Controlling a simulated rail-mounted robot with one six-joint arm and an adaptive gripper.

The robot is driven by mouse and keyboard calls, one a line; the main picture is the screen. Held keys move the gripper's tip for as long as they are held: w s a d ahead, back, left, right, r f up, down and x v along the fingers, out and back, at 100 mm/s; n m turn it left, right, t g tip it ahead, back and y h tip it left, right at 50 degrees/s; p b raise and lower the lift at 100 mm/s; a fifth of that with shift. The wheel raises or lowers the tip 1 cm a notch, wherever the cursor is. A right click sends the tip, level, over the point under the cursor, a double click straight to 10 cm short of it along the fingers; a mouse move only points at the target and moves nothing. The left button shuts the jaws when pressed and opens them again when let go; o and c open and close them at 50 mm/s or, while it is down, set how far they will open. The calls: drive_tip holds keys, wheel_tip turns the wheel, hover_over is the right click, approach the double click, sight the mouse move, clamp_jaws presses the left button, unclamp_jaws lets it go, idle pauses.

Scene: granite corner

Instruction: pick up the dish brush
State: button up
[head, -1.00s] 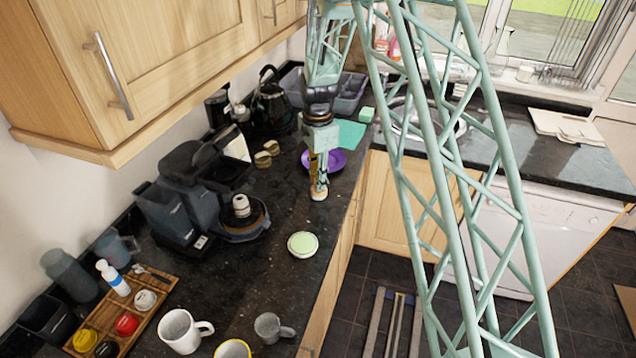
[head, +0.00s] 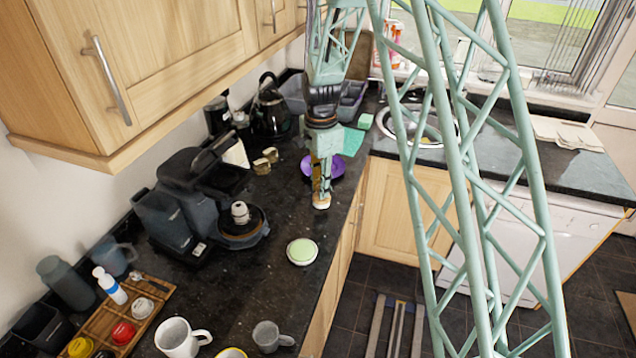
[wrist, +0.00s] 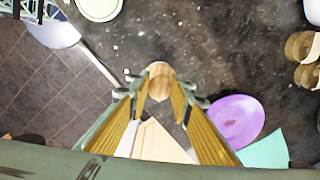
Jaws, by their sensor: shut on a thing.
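The dish brush shows as a small round pale wooden end (head: 321,201) at the tip of my gripper (head: 321,190), above the dark granite counter. In the wrist view the wooden end (wrist: 160,75) sits between the two fingertips of my gripper (wrist: 160,94). The gripper is shut on it. The fingers hide most of the brush, and I cannot tell whether it touches the counter.
A purple plate (head: 334,168) lies just behind the gripper and a green-topped round dish (head: 302,252) in front. A coffee machine (head: 180,215) stands left. Mugs (head: 178,338) stand near the front. The counter's right edge drops to the floor (head: 345,325).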

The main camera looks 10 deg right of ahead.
drive_tip(key=s+r+b, duration=0.1)
drive_tip(key=s, duration=1)
drive_tip(key=shift+s, duration=0.25)
